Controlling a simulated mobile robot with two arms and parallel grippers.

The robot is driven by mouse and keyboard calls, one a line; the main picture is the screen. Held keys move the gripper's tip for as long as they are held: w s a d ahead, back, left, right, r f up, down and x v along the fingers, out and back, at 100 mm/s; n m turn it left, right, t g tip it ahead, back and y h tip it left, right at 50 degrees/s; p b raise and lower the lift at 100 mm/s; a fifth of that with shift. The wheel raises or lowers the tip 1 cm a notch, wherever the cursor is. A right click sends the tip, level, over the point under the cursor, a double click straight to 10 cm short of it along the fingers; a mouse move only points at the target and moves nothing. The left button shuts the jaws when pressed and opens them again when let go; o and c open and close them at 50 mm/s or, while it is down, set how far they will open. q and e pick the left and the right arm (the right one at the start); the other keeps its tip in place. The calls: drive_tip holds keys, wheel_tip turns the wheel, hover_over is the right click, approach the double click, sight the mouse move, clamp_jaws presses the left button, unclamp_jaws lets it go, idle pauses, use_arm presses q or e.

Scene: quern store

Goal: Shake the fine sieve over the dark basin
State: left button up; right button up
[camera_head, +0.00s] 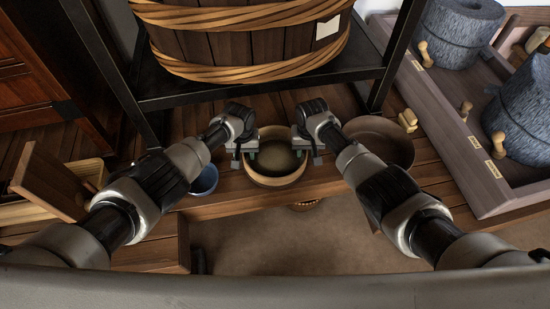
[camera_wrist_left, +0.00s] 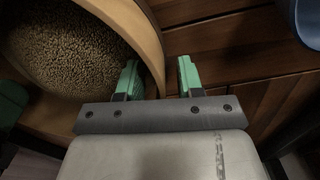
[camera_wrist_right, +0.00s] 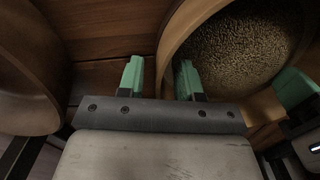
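The fine sieve (camera_head: 275,180), a round vessel with a pale wooden rim, sits on the plank bench with grain inside. Its rim and grain also show in the left wrist view (camera_wrist_left: 60,50) and right wrist view (camera_wrist_right: 235,50). My left gripper (camera_head: 243,149) is open at its left side, one finger inside the rim and one outside, with a gap to the outer finger. My right gripper (camera_head: 308,146) is open and straddles the right side the same way. The dark basin (camera_head: 385,145), a wide brown bowl, stands right of the sieve, partly hidden by my right arm.
A blue bowl (camera_head: 204,181) stands left of the sieve. A large banded tub (camera_head: 240,45) rests on a dark metal stand behind. A wooden tray (camera_head: 450,130) with grey querns (camera_head: 458,35) lies at right. A wooden box is at left, partly behind my left arm.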

use_arm(q)
drive_tip(key=shift+f, duration=0.4)
use_arm(e)
drive_tip(key=shift+f, duration=0.4)
use_arm(q)
clamp_jaws()
use_arm(e)
clamp_jaws()
